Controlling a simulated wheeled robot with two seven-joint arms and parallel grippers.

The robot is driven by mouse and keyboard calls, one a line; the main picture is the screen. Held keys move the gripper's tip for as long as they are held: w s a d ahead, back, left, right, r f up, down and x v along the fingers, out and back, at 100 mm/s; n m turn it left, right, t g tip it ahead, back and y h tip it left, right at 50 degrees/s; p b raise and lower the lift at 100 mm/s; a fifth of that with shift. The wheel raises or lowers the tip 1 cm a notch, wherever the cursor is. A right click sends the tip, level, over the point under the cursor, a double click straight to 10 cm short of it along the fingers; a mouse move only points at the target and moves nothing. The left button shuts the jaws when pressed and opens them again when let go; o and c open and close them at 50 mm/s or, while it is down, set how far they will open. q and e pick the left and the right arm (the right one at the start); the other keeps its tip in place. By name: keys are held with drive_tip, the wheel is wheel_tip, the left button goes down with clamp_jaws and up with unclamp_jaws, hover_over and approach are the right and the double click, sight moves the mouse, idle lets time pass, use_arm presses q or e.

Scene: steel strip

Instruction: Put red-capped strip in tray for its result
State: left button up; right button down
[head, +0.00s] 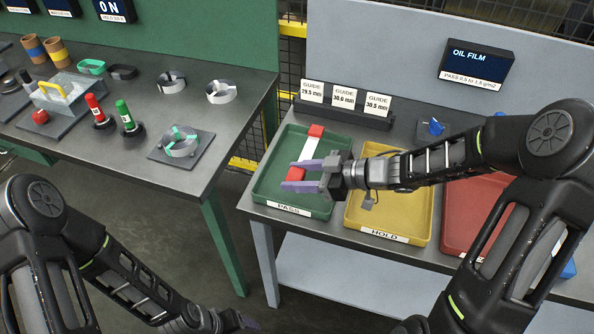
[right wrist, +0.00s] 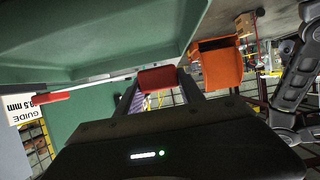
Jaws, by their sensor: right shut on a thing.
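A white strip with red ends (head: 311,146) lies across the green PASS tray (head: 262,193) in the head view. My right gripper (head: 297,175) reaches over this tray from the right, its purple fingers on either side of the strip's near red end. It is shut on the strip; the right wrist view shows a red cap (right wrist: 158,78) between the fingers. I cannot tell whether the strip touches the tray floor. The yellow HOLD tray (head: 416,222) and a red tray (head: 468,222) stand to the right. My left gripper (head: 246,322) is partly visible at the bottom edge, its jaws unclear.
A guide-card rack (head: 343,113) stands behind the trays. An OIL FILM display (head: 477,62) hangs on the panel, with no readable value. The left bench (head: 235,130) holds metal rings, a red bottle (head: 97,111) and a green bottle (head: 128,117). A gap separates the benches.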

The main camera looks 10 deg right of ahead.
drive_tip(key=shift+f+b, duration=0.55)
drive_tip(key=shift+f, duration=1.1)
drive_tip(key=c, duration=0.6)
unclamp_jaws()
drive_tip(key=shift+c, duration=0.2)
drive_tip(key=shift+d, duration=0.1)
drive_tip(key=v, duration=0.7)
drive_tip(key=shift+s+d+r, duration=0.1)
drive_tip(key=shift+d+r, duration=0.05)
drive_tip(key=shift+d, duration=0.15)
